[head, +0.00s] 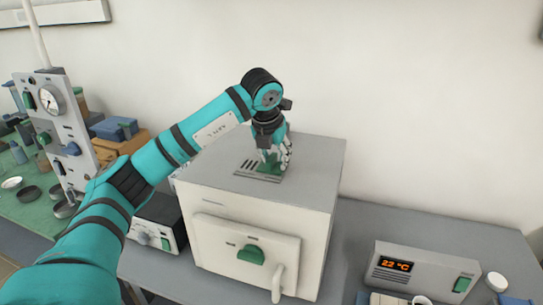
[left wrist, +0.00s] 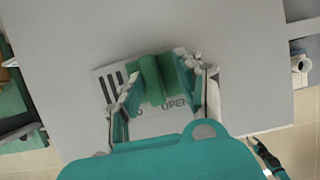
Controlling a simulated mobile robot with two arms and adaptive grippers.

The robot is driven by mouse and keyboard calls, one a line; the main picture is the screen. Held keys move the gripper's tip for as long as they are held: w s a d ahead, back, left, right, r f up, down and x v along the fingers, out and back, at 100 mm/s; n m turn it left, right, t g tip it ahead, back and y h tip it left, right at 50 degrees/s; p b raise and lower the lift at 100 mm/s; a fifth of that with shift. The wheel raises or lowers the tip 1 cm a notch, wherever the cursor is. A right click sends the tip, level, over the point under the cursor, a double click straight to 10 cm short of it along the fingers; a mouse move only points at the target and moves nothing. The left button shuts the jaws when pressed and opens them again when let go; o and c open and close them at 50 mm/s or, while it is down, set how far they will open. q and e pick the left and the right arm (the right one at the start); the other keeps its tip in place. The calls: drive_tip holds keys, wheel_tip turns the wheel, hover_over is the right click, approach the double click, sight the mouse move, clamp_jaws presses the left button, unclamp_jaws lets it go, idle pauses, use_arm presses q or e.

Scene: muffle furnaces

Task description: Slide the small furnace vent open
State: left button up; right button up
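The small furnace (head: 265,225) is a pale grey box on the bench. On its top lies a grey vent plate (head: 245,176) with dark slots and a green slider (head: 269,167). In the left wrist view, the slider (left wrist: 156,78) stands between the slots (left wrist: 112,82) and the printed word OPEN. My left gripper (head: 274,158) points down over the vent. The fingers hide part of the plate and lettering.
The furnace door has a green knob (head: 251,254) and pale handle (head: 278,283). A controller reading 22 °C (head: 420,271) stands at right. A grey instrument panel (head: 58,125) and dishes stand at left.

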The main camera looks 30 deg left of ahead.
use_arm(q)
drive_tip(key=shift+a, duration=0.25)
drive_tip(key=shift+s+r, duration=0.15)
drive_tip(key=v, duration=1.1)
drive_tip(key=shift+d+r, duration=0.2)
drive_tip(key=shift+r, duration=0.05)
use_arm(e)
drive_tip(key=shift+d, duration=0.45)
